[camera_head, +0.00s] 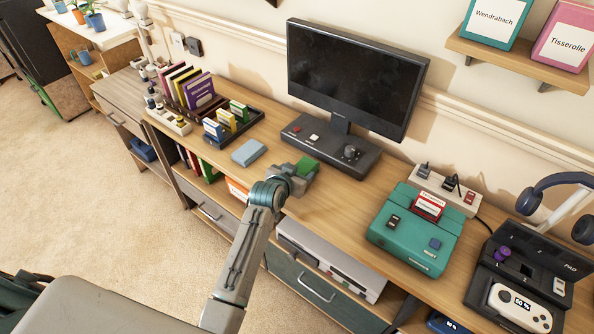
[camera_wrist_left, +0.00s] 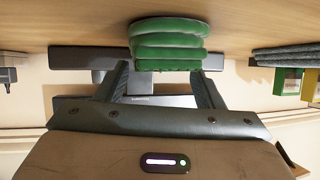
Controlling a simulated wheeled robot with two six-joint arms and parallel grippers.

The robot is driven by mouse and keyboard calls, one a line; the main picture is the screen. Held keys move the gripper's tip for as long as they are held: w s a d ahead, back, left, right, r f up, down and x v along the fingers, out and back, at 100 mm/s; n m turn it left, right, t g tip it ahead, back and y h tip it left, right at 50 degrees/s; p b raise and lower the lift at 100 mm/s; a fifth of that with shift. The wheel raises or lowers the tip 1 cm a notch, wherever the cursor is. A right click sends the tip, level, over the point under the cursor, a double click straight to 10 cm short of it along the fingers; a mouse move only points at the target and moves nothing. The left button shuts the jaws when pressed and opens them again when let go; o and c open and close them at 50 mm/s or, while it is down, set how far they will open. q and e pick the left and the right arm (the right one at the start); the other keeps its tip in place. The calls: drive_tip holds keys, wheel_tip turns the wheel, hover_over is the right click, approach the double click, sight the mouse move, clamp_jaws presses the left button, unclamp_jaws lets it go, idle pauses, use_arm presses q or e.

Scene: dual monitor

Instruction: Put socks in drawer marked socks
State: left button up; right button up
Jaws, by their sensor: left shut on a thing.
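A green folded cloth bundle (camera_head: 307,165), stacked in rounded layers and probably socks, is in my left gripper (camera_head: 301,178) at the desk's front, below the monitor. The left wrist view shows the same green bundle (camera_wrist_left: 168,42) between the two fingers of the left gripper (camera_wrist_left: 163,78), which is shut on it. I cannot tell whether the bundle touches the desk. A light blue folded cloth (camera_head: 248,152) lies on the desk to the left. A dark-fronted drawer (camera_head: 310,290) and grey drawers (camera_head: 215,212) are closed below; no socks label is readable. My right gripper is out of view.
A monitor (camera_head: 350,75) stands on a grey base (camera_head: 330,145) behind the gripper. A teal console (camera_head: 415,228) stands to the right. A dark tray (camera_head: 235,120) with cartridges is at the left. A grey machine (camera_head: 330,262) sits on the shelf under the desktop.

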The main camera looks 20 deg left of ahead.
use_arm(q)
drive_tip(key=o, duration=1.1)
